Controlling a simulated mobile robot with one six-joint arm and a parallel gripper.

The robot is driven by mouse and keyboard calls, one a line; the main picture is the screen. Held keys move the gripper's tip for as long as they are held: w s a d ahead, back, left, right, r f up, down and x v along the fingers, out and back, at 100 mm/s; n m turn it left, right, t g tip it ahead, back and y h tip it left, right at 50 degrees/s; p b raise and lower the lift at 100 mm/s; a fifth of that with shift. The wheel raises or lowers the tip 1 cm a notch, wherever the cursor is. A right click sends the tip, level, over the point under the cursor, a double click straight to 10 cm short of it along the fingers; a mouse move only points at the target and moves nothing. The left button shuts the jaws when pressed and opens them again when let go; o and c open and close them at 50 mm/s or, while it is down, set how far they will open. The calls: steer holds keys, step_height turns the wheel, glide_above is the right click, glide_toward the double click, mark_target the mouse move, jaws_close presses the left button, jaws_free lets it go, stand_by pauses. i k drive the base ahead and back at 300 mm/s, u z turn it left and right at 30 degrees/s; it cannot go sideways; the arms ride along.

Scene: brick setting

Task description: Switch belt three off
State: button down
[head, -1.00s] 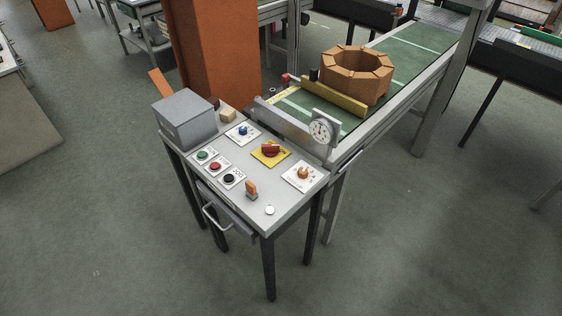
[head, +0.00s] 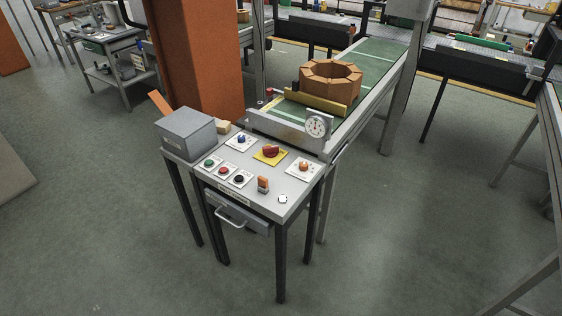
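A small control table (head: 262,200) stands in the middle of the head view. On its top are a green button (head: 208,163), a red button (head: 223,170), a black button (head: 239,179), a blue knob (head: 241,139), a red switch on a yellow plate (head: 270,151) and an orange knob (head: 303,167). Their labels are too small to read. Behind the table runs a green conveyor belt (head: 378,65). Which belt is number three I cannot tell. My gripper is not in view.
A grey box (head: 186,134) and an orange stamp-like object (head: 263,184) are on the table. A dial gauge (head: 318,125) stands at the belt's near end; a ring of bricks (head: 331,84) sits on the belt. An orange pillar (head: 196,60) rises behind. The floor in front is clear.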

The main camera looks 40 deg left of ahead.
mark_target(270, 152)
steer(key=z, duration=0.25)
steer(key=k, duration=0.8)
steer(key=u, duration=2.7)
steer(key=i, duration=1)
steer(key=u, duration=0.05)
